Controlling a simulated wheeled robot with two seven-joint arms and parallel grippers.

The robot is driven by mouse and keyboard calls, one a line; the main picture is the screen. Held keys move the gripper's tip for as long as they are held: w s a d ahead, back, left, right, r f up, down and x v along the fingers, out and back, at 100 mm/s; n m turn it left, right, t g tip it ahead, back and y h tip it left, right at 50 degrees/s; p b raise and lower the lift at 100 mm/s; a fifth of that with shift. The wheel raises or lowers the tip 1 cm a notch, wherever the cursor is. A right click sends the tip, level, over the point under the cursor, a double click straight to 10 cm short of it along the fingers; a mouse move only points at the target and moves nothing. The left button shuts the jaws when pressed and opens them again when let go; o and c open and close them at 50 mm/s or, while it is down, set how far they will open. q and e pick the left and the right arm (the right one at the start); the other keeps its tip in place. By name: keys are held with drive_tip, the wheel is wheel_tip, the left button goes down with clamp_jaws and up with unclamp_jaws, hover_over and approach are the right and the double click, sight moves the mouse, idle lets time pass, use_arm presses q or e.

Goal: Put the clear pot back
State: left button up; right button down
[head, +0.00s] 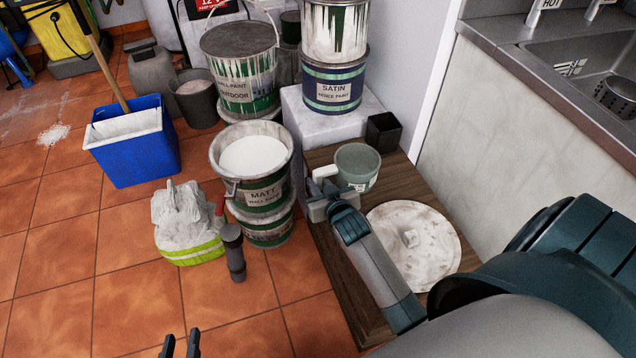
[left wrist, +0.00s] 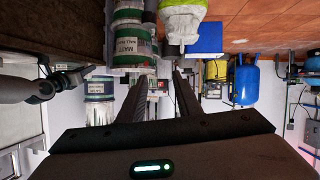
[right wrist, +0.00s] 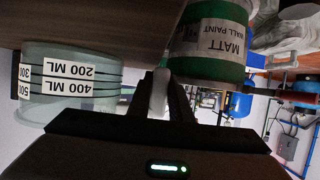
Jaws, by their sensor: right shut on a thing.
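The clear pot (head: 357,166), a greenish see-through tub with white measure labels, is upright at the wooden board (head: 333,262), near its back. In the right wrist view the pot (right wrist: 75,90) shows upside down at the left, its base at or very near the wood. My right gripper (head: 322,182) is on the pot's left side, shut on its pale handle, which also shows between the fingers in the right wrist view (right wrist: 160,92). My left gripper (head: 181,346) is low at the front over the floor tiles, open and empty.
A white round lid (head: 413,242) lies on the board. Open paint tins (head: 265,190) are stacked left of the board. A sink unit (head: 530,60) stands at the right. Tiles at front left are clear.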

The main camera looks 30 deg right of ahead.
drive_tip(key=c, duration=1.6)
unclamp_jaws()
use_arm(q)
drive_tip(key=shift+r, duration=0.1)
